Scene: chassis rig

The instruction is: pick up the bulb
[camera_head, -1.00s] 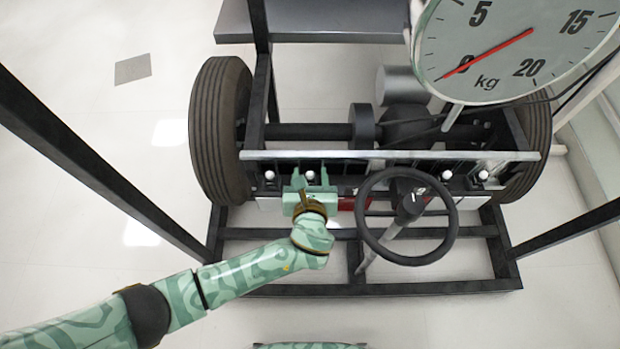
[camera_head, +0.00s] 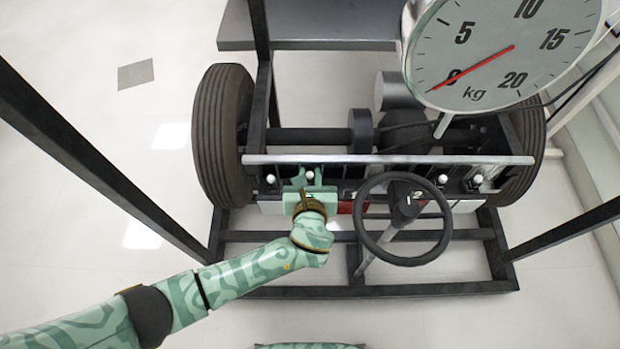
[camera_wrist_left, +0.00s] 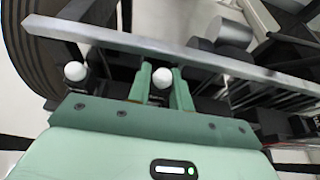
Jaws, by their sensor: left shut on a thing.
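A white bulb (camera_head: 310,175) sits in the row under the rig's pale crossbar. My left gripper (camera_head: 309,182) is at it, with its green fingers on either side. In the left wrist view the same bulb (camera_wrist_left: 162,77) shows between the fingertips (camera_wrist_left: 160,84), and the gripper is shut on it. More white bulbs (camera_head: 477,180) are at the right end of the row.
The pale crossbar (camera_head: 390,160) runs just behind the bulbs. A steering wheel (camera_head: 447,230) stands right of my gripper. A tire (camera_head: 222,135) is at the left, and a round kg scale (camera_head: 480,75) hangs at the upper right. Dark frame posts flank the rig.

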